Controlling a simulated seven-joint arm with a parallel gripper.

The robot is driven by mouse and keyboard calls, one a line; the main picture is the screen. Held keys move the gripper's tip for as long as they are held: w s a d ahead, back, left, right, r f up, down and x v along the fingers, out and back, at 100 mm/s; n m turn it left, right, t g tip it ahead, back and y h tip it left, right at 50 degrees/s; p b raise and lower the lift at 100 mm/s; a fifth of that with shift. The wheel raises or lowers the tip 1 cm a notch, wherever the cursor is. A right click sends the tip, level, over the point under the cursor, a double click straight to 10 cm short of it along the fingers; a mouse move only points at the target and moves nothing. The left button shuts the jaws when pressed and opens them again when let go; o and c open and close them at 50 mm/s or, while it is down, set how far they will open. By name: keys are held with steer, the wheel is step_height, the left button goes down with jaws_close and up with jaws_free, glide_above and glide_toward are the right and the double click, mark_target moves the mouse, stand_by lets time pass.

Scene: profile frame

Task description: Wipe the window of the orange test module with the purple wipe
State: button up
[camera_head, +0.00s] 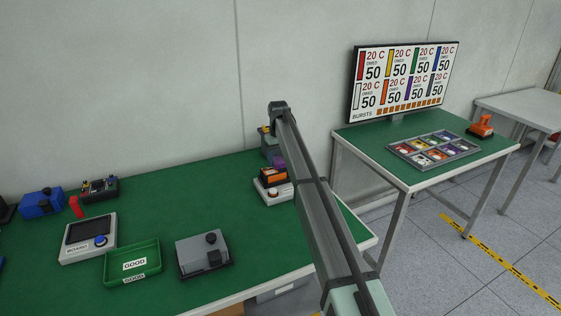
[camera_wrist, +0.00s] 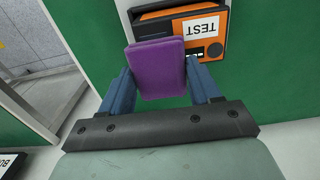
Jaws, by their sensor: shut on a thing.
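The orange test module (camera_wrist: 208,26) shows in the wrist view at the top, with a white TEST label, a black dial and a dark panel. In the head view the orange module (camera_head: 274,176) sits at the right part of the green table, partly hidden by my arm. The purple wipe (camera_wrist: 158,70) is held between the two blue fingers of my gripper (camera_wrist: 160,84). Its upper edge overlaps the module's lower left side in the wrist view. I cannot tell whether it touches the module. In the head view a bit of the purple wipe (camera_head: 278,161) shows just above the module.
A grey box (camera_head: 203,253), green GOOD tray (camera_head: 133,263), white panel device (camera_head: 88,238) and blue device (camera_head: 41,202) stand further left. A second table (camera_head: 415,178) holds a compartment tray and a screen (camera_head: 404,81). The table's middle is clear.

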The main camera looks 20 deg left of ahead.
steer(key=shift+s+d+r, duration=0.1)
steer(key=shift+r, duration=3.95)
steer(key=s+a, duration=0.5)
glide_toward(257, 229)
steer(key=shift+f, duration=3.15)
steer(key=shift+f, duration=0.15)
steer(key=o, duration=1.1)
